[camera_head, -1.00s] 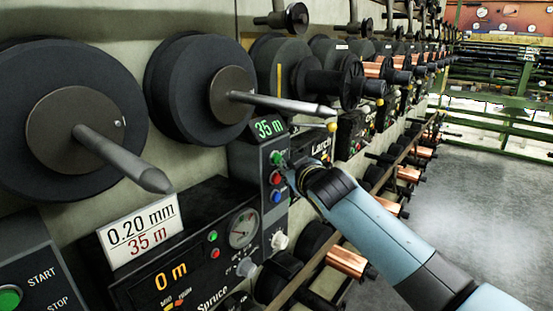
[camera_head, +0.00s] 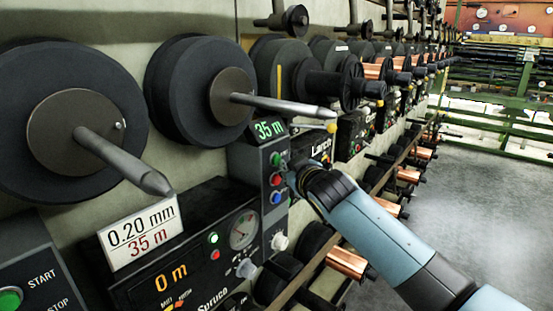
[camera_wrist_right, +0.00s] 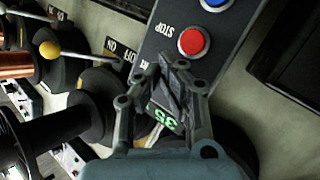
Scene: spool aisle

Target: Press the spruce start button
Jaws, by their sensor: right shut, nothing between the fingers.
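The Spruce panel (camera_head: 190,262) is black, with a "0 m" readout, a gauge and a small bright green light (camera_head: 213,238). At its right stands a grey control box (camera_head: 252,165) with a "35 m" display and green (camera_head: 275,159), red (camera_head: 276,180) and blue buttons. My right gripper (camera_head: 289,174) is shut and empty, just right of these buttons. In the right wrist view its fingertips (camera_wrist_right: 170,62) sit between the red STOP button (camera_wrist_right: 193,41) and the display (camera_wrist_right: 163,119); the green button is hidden there. Contact cannot be told. My left gripper is out of view.
Another grey box with a green START button (camera_head: 10,299) is at the lower left. Two dark spools (camera_head: 78,110) with protruding spindles hang above the panel. The Larch unit (camera_head: 321,148) stands beyond my arm. The floor (camera_head: 480,200) at right is clear.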

